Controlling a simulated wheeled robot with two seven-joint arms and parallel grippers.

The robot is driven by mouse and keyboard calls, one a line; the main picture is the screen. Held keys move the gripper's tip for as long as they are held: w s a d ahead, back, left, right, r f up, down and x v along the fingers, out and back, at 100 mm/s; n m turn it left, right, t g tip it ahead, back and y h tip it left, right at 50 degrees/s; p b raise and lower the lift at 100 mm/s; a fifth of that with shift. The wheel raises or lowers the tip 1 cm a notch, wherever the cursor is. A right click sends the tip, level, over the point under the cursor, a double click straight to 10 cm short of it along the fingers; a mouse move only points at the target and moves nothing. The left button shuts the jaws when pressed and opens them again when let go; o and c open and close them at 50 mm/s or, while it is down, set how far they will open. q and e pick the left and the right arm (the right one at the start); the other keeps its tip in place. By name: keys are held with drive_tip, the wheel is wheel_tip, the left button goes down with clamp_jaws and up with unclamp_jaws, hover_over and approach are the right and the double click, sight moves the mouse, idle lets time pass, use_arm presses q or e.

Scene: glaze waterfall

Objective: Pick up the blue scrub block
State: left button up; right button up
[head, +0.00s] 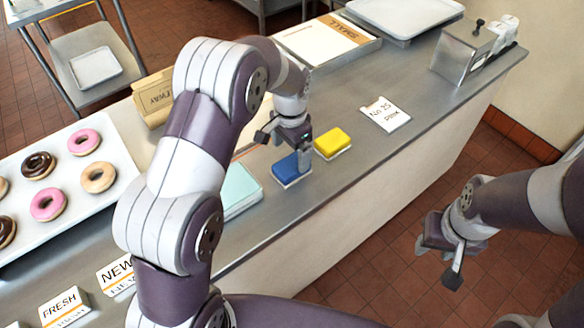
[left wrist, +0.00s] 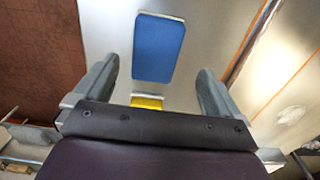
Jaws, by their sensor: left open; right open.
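The blue scrub block (head: 291,170) lies on the steel counter, just in front of the yellow block (head: 334,142). In the left wrist view the blue scrub block (left wrist: 159,47) shows beyond the fingertips and between their lines, with the yellow block (left wrist: 147,102) partly hidden by the gripper body. My left gripper (head: 285,146) is open and empty, above the counter at the blue block; one finger overlaps the block's right edge in the head view. I cannot tell whether it touches. My right gripper (head: 445,253) is open and empty, out over the floor right of the counter.
A pale teal pad or box (head: 238,190) lies left of the blue block, partly behind my left arm. A white tray of donuts (head: 113,153) is at the left. A card (head: 385,114) lies beyond the yellow block. A metal dispenser (head: 463,52) stands at the far end.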

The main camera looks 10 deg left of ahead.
sight(291, 165)
use_arm(q)
drive_tip(key=f, duration=0.2)
drive_tip(key=s+f+p, duration=0.1)
drive_tip(key=f, duration=0.1)
drive_tip(key=shift+d+f, duration=0.1)
drive_tip(key=shift+f, duration=0.35)
drive_tip(key=shift+w+f, duration=0.15)
drive_tip(key=c, duration=1.1)
